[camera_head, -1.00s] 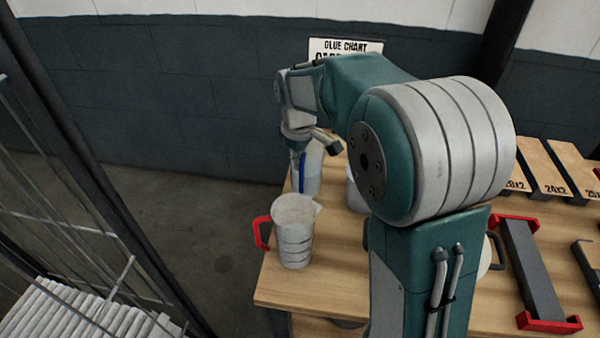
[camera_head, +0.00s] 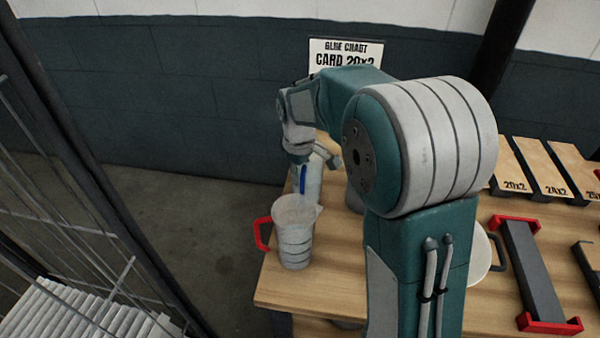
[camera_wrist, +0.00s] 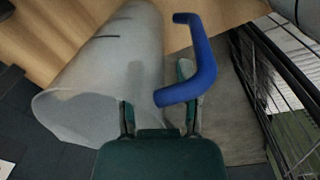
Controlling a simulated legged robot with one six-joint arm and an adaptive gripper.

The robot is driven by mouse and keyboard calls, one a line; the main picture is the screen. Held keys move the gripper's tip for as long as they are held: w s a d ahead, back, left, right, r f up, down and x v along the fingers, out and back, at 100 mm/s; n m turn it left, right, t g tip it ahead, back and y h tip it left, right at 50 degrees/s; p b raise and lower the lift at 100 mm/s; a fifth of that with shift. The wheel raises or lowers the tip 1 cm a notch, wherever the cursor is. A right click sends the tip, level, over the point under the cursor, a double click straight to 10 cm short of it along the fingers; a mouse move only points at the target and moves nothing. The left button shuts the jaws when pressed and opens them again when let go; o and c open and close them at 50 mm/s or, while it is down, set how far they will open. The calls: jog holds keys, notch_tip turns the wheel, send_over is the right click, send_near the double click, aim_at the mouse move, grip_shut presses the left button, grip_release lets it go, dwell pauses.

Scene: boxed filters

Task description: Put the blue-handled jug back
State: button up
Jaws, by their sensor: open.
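The blue-handled jug (camera_head: 313,183) stands on the wooden table near its left edge, behind the red-handled jug. Its blue handle (camera_head: 303,179) faces me and partly shows below my wrist. In the wrist view, the jug's pale body (camera_wrist: 95,75) fills the left and its blue handle (camera_wrist: 200,65) lies across the space ahead of my fingers. My gripper (camera_wrist: 158,105) is open, one finger by the jug wall and the other partly behind the handle. I cannot tell whether either finger touches. In the head view, my arm hides part of the gripper.
A measuring jug with a red handle (camera_head: 295,228) stands closer on the table (camera_head: 330,285). A sign (camera_head: 345,54) stands behind my arm. Labelled boards (camera_head: 515,170) and a red-ended holder (camera_head: 530,270) lie right. A wire cage (camera_head: 70,220) stands left.

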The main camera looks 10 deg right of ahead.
notch_tip(320, 180, up, 12)
jog(key=f, duration=0.1)
jog(key=s+d+r+m+t, duration=0.15)
jog(key=s+r+m, duration=0.3)
jog(key=s, duration=0.85)
jog(key=s+f+m+t, duration=0.3)
jog(key=s+f+m, duration=0.1)
jog(key=s, duration=0.8)
jog(key=shift+d+t, duration=0.35)
jog(key=shift+d, duration=0.1)
